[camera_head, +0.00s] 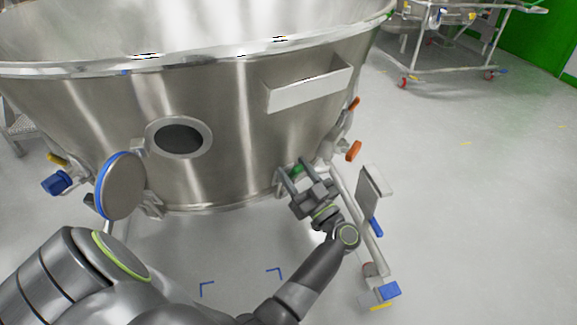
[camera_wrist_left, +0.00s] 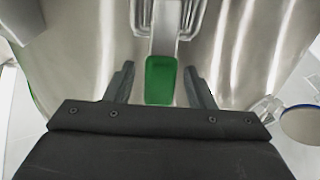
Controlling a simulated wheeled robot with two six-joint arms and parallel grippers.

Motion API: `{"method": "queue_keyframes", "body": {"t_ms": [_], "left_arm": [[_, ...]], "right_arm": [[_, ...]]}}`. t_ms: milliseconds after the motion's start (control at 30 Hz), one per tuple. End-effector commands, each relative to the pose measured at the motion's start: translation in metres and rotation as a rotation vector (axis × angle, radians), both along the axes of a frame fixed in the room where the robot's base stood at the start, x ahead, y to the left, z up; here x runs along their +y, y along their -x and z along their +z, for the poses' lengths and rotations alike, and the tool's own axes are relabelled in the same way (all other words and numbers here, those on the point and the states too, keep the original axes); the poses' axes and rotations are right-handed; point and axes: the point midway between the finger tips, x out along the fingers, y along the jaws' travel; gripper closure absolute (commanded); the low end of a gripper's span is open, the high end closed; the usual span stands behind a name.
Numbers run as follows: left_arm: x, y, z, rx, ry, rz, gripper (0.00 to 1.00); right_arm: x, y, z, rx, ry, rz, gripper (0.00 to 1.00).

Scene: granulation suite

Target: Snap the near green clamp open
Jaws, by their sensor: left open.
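The near green clamp (camera_head: 297,169) is on the lower right side of the steel vessel, small and partly hidden by my gripper in the head view. In the left wrist view its green handle (camera_wrist_left: 160,80) hangs below a metal bracket and lies between my two fingers. My left gripper (camera_head: 291,168) is open at the clamp, with its fingertips toward the vessel wall. In the wrist view, the left gripper (camera_wrist_left: 161,84) shows a gap on each side of the handle. My right gripper is not in view.
The large steel vessel (camera_head: 230,110) fills the back. An open round lid with a blue rim (camera_head: 123,187) sticks out at left. An orange handle (camera_head: 354,151) and a frame leg with a blue-tipped caster (camera_head: 389,291) are at right. Floor at far right is clear.

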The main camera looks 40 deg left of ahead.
Motion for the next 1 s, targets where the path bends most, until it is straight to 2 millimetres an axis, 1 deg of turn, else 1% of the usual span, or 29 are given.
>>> {"method": "queue_keyframes", "body": {"t_ms": [267,300,667,1000], "left_arm": [[0.0005,-0.0005,0.0011,0.0,0.0,0.0,0.51],[0.0005,-0.0005,0.0011,0.0,0.0,0.0,0.52],[0.0005,-0.0004,0.0009,-0.001,-0.001,0.001,0.99],[0.0002,-0.0002,-0.0001,-0.002,-0.009,0.001,1.0]], "right_arm": [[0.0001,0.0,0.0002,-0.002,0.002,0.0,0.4],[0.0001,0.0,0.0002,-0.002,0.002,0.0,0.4],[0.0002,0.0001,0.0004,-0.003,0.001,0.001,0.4],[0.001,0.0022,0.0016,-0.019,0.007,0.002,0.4]]}}
